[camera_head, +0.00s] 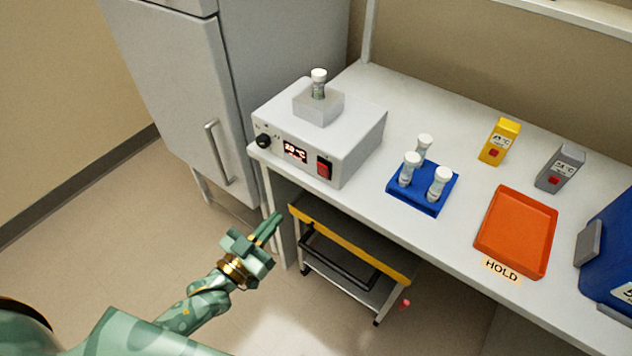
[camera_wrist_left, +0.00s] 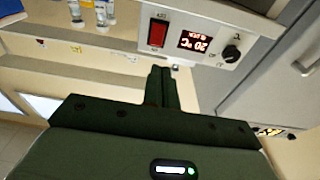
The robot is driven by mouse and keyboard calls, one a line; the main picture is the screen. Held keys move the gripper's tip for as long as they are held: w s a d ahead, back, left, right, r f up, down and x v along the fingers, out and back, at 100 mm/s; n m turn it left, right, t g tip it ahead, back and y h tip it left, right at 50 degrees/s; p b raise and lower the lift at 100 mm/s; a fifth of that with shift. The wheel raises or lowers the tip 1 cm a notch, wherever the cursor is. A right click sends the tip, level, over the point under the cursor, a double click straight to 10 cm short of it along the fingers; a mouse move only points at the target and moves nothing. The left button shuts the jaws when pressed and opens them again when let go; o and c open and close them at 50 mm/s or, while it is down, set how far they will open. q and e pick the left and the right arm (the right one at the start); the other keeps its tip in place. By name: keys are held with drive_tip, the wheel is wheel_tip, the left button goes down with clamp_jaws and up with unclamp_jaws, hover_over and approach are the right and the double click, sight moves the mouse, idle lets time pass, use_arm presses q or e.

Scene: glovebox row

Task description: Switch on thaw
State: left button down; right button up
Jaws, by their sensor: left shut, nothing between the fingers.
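The thaw unit (camera_head: 350,135) is a light grey box on the left end of the bench. Its front has a red rocker switch (camera_head: 324,168), a lit red display (camera_head: 294,151) and a black knob (camera_head: 263,141). A metal block (camera_head: 330,105) on top holds one white-capped vial (camera_head: 318,84). In the left wrist view the switch (camera_wrist_left: 157,33) and the display (camera_wrist_left: 194,42), reading about 20 °C, appear upside down. My left gripper (camera_head: 274,226) is shut and empty, in front of and below the unit, apart from it. My right gripper is not in view.
A blue rack (camera_head: 420,206) with three vials stands right of the unit. Farther right are a yellow device (camera_head: 499,141), a grey device (camera_head: 560,168), an orange tray (camera_head: 516,232) and a blue box (camera_head: 611,255). A yellow-edged cart (camera_head: 345,240) stands under the bench; a fridge (camera_head: 180,90) is at left.

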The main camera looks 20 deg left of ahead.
use_arm(q)
approach(317, 163)
drive_tip(key=shift+t, duration=0.3)
drive_tip(key=x, duration=0.4)
drive_tip(key=b+x, duration=0.1)
drive_tip(key=x, duration=0.1)
drive_tip(key=shift+w+d+f, duration=0.15)
drive_tip(key=shift+w+f, duration=0.1)
drive_tip(key=shift+w, duration=0.1)
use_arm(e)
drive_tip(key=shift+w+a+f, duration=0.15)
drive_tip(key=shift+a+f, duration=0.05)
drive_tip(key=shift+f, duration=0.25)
use_arm(q)
drive_tip(key=shift+w+d+r+p, duration=0.1)
drive_tip(key=shift+w+r+p, duration=0.15)
drive_tip(key=shift+r+p, duration=0.55)
drive_tip(key=shift+f, duration=0.65)
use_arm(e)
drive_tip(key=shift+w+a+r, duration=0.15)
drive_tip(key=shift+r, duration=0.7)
